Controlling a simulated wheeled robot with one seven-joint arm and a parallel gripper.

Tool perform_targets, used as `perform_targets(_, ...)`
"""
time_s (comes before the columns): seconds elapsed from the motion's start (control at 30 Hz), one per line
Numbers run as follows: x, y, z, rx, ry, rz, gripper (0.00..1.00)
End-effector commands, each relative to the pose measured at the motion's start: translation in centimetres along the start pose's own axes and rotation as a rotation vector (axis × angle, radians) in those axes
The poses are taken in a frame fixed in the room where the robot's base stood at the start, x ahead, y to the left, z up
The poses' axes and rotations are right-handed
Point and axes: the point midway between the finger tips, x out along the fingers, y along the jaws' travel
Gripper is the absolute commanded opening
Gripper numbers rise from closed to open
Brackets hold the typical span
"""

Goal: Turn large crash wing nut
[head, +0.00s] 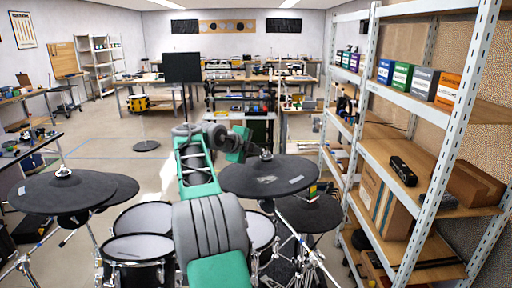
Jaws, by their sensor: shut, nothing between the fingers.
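A large dark cymbal pad (285,178) lies nearly flat right of centre. A small wing nut (266,155) stands on a post at its middle. A second large dark cymbal pad (45,195) at the left has its own nut (63,173) on top. Which one is the large crash cannot be told for sure. My green and grey arm rises from the bottom centre and bends right. My gripper (258,150) is shut and empty, small and dark, close to the right pad's wing nut. Whether it touches the nut cannot be told.
Several white mesh drum pads (143,219) stand below the cymbals on metal stands. Another dark pad (309,213) sits low at the right. A tall metal shelf (410,105) with boxes closes off the right side. Open floor (110,150) lies behind the kit at the left.

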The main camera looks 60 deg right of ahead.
Motion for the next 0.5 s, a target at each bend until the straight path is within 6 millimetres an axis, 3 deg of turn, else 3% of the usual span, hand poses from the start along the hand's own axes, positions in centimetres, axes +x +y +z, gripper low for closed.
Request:
perform_targets(0.13,0.2,-0.3,0.6,0.053,0.099,-0.005,0.00)
perform_targets(0.5,1.1,-0.5,0.8,0.052,0.096,-0.005,0.00)
